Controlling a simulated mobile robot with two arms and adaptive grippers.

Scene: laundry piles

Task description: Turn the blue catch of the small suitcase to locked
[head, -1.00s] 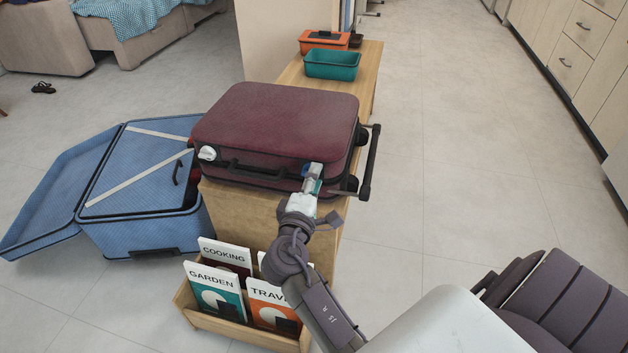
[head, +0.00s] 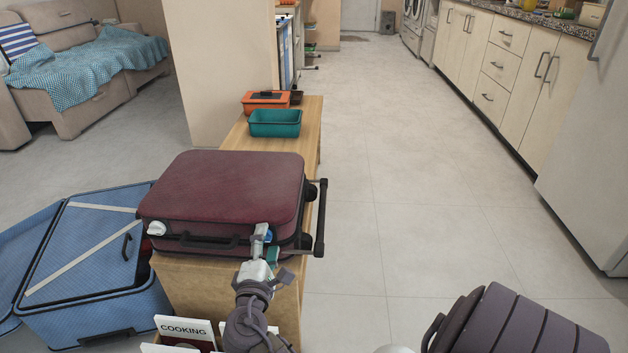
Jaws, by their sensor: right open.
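The small suitcase (head: 225,185) is burgundy and lies flat and closed on a wooden bench, its front side toward me. Its blue catch (head: 268,237) is at the right of the front side, partly hidden by my gripper. A white catch (head: 156,229) is at the left of the same side. My right gripper (head: 261,242) is open, with its fingers at the blue catch. One pale finger stands just left of the visible blue part. I cannot tell if they touch, nor which way the catch points. My left gripper is not in view.
A large blue suitcase (head: 95,255) stands open on the floor at left. A teal bin (head: 275,123) and an orange box (head: 265,102) are on the bench (head: 311,128) behind. A book rack, with a COOKING book (head: 184,328), is below. The floor at right is clear.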

